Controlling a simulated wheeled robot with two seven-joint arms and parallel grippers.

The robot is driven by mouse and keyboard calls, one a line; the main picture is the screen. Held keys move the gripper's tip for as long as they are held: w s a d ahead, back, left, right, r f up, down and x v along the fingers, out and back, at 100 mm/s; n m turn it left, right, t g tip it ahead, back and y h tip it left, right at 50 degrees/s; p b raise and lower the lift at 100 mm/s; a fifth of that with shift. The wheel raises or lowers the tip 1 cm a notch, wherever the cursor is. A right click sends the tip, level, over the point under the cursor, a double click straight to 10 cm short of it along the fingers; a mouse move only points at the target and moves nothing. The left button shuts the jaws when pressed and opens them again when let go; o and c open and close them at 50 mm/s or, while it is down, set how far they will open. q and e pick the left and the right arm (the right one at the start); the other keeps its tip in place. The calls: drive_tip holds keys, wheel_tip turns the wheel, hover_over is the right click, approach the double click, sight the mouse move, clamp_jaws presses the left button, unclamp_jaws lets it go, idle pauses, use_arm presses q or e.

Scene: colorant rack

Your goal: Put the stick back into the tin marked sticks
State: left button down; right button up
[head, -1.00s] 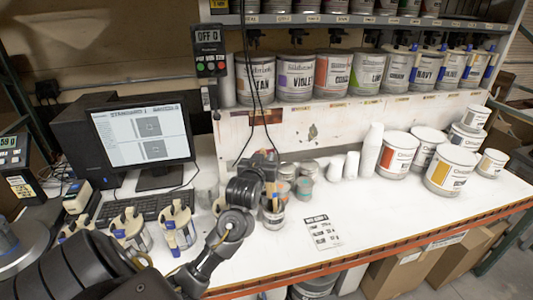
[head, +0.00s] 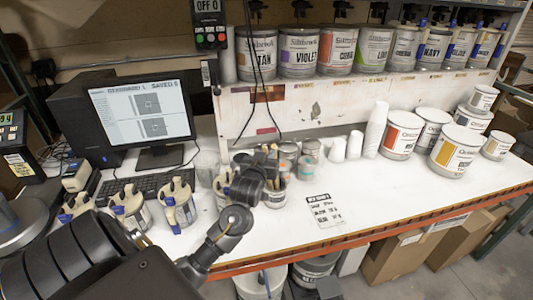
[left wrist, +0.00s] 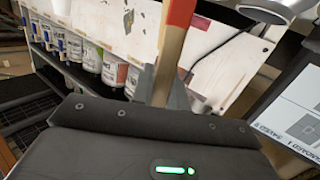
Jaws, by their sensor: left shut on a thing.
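My left gripper (head: 268,152) is in the middle of the head view, in front of the small cans at the back of the bench. In the left wrist view it is shut on a wooden stick (left wrist: 168,60) with a red end (left wrist: 181,12). The stick is hard to make out in the head view. A small tin (head: 276,199) with thin sticks in it stands on the bench just below and behind the gripper, partly covered by it. Its label cannot be read. My right gripper is not in view.
Small cans (head: 309,166) and white cups (head: 354,146) stand close behind the gripper. Pump-topped containers (head: 179,213) and a keyboard (head: 140,190) are to the left. A printed card (head: 324,211) lies to the right, with clear white bench (head: 400,195) beyond.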

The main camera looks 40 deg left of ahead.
use_arm(q)
drive_tip(key=shift+w+f+b, duration=0.15)
drive_tip(key=shift+f+b, duration=0.25)
drive_tip(key=shift+f, duration=0.35)
drive_tip(key=shift+w+f+b, duration=0.1)
drive_tip(key=shift+f+b, duration=0.25)
drive_tip(key=shift+f, duration=0.4)
drive_tip(key=c, duration=1.3)
unclamp_jaws()
drive_tip(key=b+v, duration=0.2)
drive_tip(key=v, duration=0.8)
drive_tip(key=shift+s+d+b, duration=0.15)
drive_tip(key=shift+s+b, duration=0.15)
drive_tip(key=shift+s, duration=0.1)
drive_tip(key=shift+f, duration=0.1)
